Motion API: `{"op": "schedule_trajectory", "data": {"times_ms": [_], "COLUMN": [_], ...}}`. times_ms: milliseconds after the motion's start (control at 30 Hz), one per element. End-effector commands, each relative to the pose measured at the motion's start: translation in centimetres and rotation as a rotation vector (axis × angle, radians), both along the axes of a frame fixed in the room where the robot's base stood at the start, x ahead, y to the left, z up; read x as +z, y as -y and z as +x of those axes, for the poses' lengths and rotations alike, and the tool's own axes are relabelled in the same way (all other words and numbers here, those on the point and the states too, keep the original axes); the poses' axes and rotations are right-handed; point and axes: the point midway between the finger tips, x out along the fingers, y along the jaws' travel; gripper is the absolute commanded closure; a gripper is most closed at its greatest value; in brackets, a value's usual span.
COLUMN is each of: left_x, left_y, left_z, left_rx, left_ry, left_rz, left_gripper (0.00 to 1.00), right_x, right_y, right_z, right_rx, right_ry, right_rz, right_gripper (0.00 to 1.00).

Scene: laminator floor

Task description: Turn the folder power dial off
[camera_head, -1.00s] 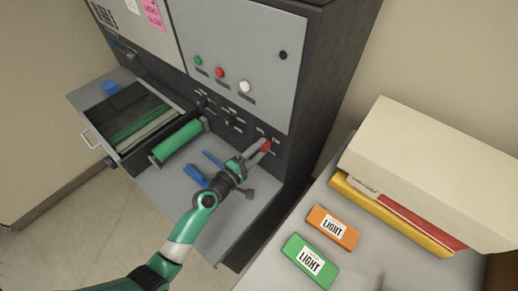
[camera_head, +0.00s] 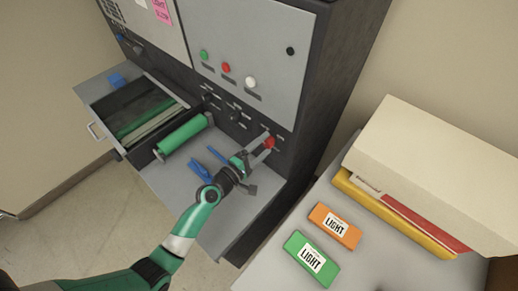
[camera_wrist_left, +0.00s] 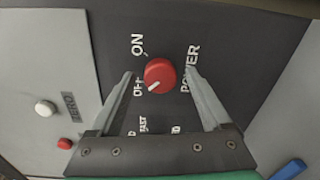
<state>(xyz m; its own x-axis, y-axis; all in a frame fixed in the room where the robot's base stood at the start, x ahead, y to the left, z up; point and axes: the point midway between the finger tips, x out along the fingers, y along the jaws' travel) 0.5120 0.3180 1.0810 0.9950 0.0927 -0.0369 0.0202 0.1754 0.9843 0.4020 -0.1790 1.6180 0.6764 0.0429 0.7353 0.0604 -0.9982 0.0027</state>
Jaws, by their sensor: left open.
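The red power dial (camera_head: 270,143) sits at the lower right of the dark machine front. In the left wrist view the dial (camera_wrist_left: 160,72) is unobstructed, beside the printed words ON, OFF and POWER. Its white mark points down and left, towards the OFF print. My left gripper (camera_head: 264,148) reaches to the dial from the front. In the left wrist view its two fingers (camera_wrist_left: 160,78) are open, one on each side of the dial, with visible gaps to it. I cannot tell how far the tips are from the panel. My right gripper is not in view.
Below the dial is a grey shelf (camera_head: 225,225) with blue pieces (camera_head: 200,170) and a green roller (camera_head: 183,133). An open drawer (camera_head: 97,131) is at the left. At the right, a counter (camera_head: 262,274) holds orange (camera_head: 334,226) and green (camera_head: 311,259) LIGHT boxes and a cream box (camera_head: 440,170).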

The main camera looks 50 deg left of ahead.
Motion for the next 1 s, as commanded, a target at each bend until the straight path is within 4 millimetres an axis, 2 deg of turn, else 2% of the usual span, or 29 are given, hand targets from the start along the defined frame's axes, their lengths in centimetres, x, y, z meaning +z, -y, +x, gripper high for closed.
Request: {"op": "schedule_trajectory", "data": {"times_ms": [167, 400, 533, 700, 1000], "left_x": [0.1, 0.1, 0.2, 0.4, 0.4], "left_y": [0.2, 0.7, 0.9, 1.1, 1.1], "left_z": [-2.4, -8.2, -10.4, -11.4, -11.4], "left_rx": [0.002, 0.004, 0.003, 0.001, 0.0], "left_ry": [-0.001, -0.003, -0.001, 0.001, 0.0], "left_rz": [-0.001, -0.001, -0.001, -0.001, 0.0], "left_gripper": [0.19, 0.19, 0.19, 0.19, 0.19], "right_x": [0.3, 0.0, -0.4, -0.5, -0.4], "right_y": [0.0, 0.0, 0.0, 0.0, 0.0], "right_z": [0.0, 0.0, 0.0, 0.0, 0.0], "right_rx": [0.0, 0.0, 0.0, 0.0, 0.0], "right_ry": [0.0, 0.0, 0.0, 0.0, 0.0], "right_rz": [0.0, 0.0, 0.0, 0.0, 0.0], "right_gripper": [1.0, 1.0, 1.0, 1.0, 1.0]}}
